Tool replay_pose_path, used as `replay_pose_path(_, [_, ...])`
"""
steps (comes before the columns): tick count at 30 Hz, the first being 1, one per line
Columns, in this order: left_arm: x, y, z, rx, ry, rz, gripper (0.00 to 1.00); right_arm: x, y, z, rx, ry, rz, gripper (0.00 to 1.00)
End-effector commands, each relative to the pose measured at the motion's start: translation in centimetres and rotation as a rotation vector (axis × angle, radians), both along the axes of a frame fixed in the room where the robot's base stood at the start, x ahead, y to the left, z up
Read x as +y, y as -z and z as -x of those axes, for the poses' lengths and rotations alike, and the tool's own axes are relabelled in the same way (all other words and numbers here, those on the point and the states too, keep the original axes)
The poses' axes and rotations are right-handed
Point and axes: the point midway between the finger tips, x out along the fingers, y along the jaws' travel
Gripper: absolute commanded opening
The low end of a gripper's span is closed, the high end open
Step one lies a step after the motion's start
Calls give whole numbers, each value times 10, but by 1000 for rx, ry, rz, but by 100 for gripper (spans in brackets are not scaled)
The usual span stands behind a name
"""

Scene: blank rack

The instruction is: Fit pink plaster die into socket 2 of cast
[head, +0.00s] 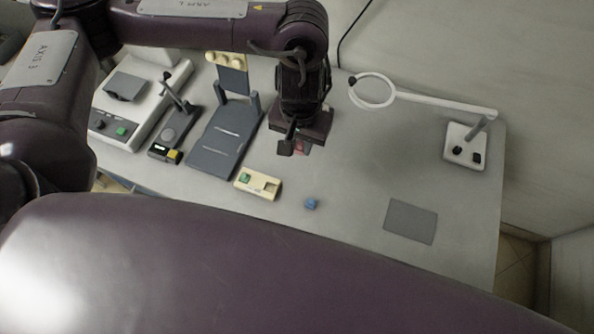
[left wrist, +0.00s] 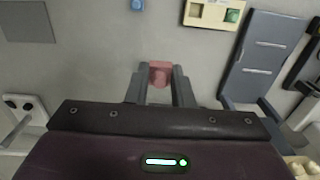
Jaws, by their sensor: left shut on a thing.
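The pink plaster die (left wrist: 159,72) is between the two fingertips of my left gripper (left wrist: 159,80) in the left wrist view. The gripper is shut on it. In the head view my left gripper (head: 294,147) hides most of the die, and only a reddish bit shows. The cast (head: 257,193) is a cream block on the table, left of and nearer than the gripper. A green die (head: 245,177) sits at its left end, and an open socket (head: 270,187) shows at its right. The cast also shows at the top of the left wrist view (left wrist: 213,24). My right gripper is not in view.
A small blue die (head: 310,203) lies right of the cast. A grey mat (head: 410,221) lies further right. A dark articulator (head: 221,138) stands left of the cast, and a ring magnifier (head: 373,90) extends at the back right. The table between is clear.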

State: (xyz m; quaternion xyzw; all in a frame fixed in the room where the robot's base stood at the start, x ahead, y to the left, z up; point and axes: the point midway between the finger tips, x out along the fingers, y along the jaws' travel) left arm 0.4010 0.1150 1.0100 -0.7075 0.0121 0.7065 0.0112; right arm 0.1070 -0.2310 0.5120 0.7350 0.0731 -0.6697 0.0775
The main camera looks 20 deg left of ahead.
Motion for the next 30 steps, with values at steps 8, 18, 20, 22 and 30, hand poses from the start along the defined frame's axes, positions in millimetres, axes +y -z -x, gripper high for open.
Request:
replay_pose_path(8, [0, 82, 2, 9, -4, 1, 0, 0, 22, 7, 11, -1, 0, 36])
replay_pose_path(18, [1, 137, -1, 1, 0, 0, 0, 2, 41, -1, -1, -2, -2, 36])
replay_pose_path(20, [1, 140, 0, 1, 0, 0, 0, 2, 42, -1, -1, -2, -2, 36])
replay_pose_path(22, [1, 150, 0, 4, -2, -1, 0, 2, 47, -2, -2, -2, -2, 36])
replay_pose_path(30, [1, 176, 0, 2, 0, -1, 0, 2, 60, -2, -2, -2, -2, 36])
